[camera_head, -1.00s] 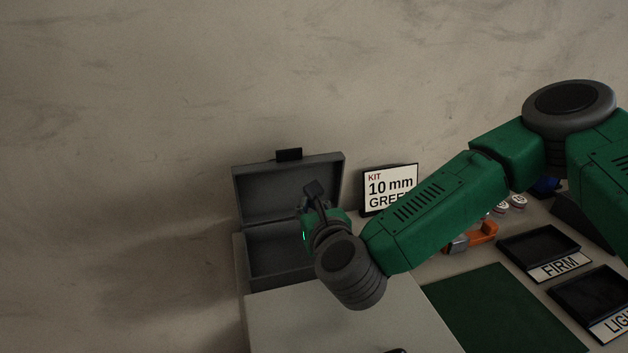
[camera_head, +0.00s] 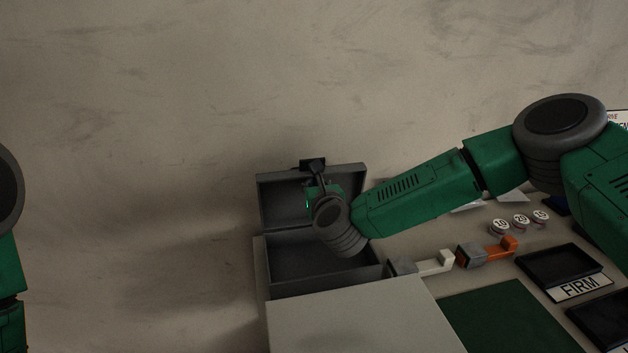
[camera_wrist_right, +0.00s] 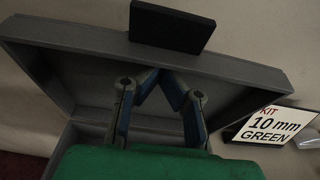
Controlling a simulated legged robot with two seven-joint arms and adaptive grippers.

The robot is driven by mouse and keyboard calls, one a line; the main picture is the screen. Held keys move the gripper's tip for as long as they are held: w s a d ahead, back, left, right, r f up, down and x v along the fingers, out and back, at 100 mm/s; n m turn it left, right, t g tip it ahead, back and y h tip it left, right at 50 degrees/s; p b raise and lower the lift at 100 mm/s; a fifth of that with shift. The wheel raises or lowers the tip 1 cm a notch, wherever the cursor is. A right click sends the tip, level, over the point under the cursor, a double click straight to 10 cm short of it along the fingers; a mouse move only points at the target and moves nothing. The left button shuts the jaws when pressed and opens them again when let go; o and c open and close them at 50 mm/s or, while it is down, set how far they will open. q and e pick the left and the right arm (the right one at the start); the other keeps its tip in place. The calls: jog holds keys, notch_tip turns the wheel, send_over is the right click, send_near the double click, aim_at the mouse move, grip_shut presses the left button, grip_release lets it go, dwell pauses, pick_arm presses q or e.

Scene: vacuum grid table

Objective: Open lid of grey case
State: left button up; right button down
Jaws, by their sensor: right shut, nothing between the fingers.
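The grey case (camera_head: 310,262) stands at the back of the table, open and dark inside. Its lid (camera_head: 282,201) is raised, leaning up near the wall, with a black tab (camera_head: 313,164) on its top edge. My right gripper (camera_head: 312,178) is in front of the lid's inner face, just below the tab. In the right wrist view, the fingers of my right gripper (camera_wrist_right: 158,74) meet at the tips, with nothing between them, below the black tab (camera_wrist_right: 170,27). I cannot tell if they touch the lid. My left arm shows at the left edge; its gripper is outside the frame.
A kit sign (camera_wrist_right: 270,126) stands right of the case. A pale block (camera_head: 365,315) is in front of it. White (camera_head: 432,263) and orange (camera_head: 500,250) parts, round labelled pieces (camera_head: 520,221), black trays (camera_head: 562,265) and a green mat (camera_head: 510,320) lie to the right.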

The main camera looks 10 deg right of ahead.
pick_arm(q)
jog(key=shift+a, duration=0.1)
pick_arm(e)
jog(key=shift+w+a, duration=0.1)
jog(key=shift+a, duration=0.05)
jog(key=shift+w+d+r+g+p, duration=0.15)
jog(key=shift+w+g+p, duration=0.2)
jog(key=shift+w+g, duration=0.3)
jog(key=shift+w+d+r+g+p, duration=0.1)
jog(key=shift+w+g+p, duration=0.3)
jog(key=shift+w, duration=0.45)
pick_arm(q)
jog(key=shift+s+f+b, duration=0.25)
jog(key=shift+s+b, duration=0.15)
jog(key=shift+b, duration=0.7)
pick_arm(e)
jog(key=shift+w+f+g, duration=0.2)
jog(key=shift+w+g, duration=0.25)
jog(key=shift+w, duration=0.55)
pick_arm(q)
jog(key=shift+w, duration=0.15)
pick_arm(e)
jog(key=shift+w+f, duration=0.15)
jog(key=shift+w, duration=0.05)
